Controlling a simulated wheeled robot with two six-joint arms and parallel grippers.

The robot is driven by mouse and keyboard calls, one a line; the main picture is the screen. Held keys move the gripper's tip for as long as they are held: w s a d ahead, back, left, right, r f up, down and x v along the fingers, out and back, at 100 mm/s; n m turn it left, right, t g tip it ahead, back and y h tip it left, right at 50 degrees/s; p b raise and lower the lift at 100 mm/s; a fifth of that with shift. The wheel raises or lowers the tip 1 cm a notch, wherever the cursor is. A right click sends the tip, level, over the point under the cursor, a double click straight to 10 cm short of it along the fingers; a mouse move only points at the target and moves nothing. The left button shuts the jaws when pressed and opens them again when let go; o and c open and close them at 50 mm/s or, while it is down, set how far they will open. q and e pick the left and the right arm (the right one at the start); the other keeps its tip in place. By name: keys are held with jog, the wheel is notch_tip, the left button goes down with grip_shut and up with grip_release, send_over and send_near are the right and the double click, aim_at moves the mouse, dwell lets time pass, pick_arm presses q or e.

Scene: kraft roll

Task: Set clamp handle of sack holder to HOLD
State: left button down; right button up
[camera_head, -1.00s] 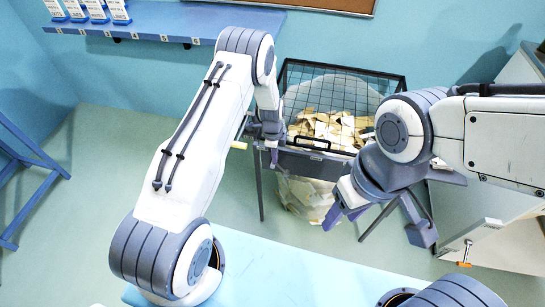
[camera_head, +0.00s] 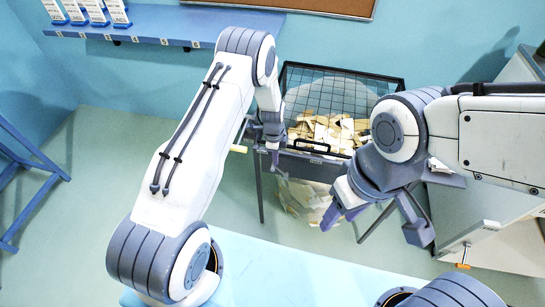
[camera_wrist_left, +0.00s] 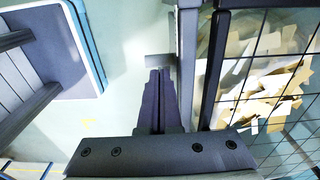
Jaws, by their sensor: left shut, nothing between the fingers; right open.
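The sack holder (camera_head: 323,147) is a dark frame with a raised wire mesh lid, a front bar and a clear sack (camera_head: 305,196) hanging under it. A pale yellow grip (camera_head: 238,149) on a thin lever sticks out at its left side; it looks like the clamp handle. No HOLD marking is legible. My left gripper (camera_head: 274,167) is shut and empty at the holder's front left, right of the yellow grip. In the left wrist view its fingers (camera_wrist_left: 160,90) point at a grey plate (camera_wrist_left: 160,61) beside the frame. My right gripper (camera_head: 342,218) is open and empty, front right of the sack.
Paper scraps (camera_head: 325,130) fill the holder's top. A blue shelf (camera_head: 160,23) runs along the back wall. A white cabinet (camera_head: 490,240) with an orange-tipped lever (camera_head: 463,265) stands right. A light blue surface (camera_head: 290,270) lies in front.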

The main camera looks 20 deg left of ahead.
pick_arm(q)
notch_tip(320, 180, up, 2)
jog(key=shift+w+d, duration=0.15)
jog(key=a, duration=0.2)
jog(key=a+r+b, duration=0.1)
jog(key=a, duration=0.2)
jog(key=a+b, duration=0.1)
jog(key=a, duration=0.2)
jog(key=shift+r, duration=0.4)
jog(key=shift+a+r, duration=0.25)
jog(key=shift+a, duration=0.25)
pick_arm(e)
jog(key=shift+f, duration=0.75)
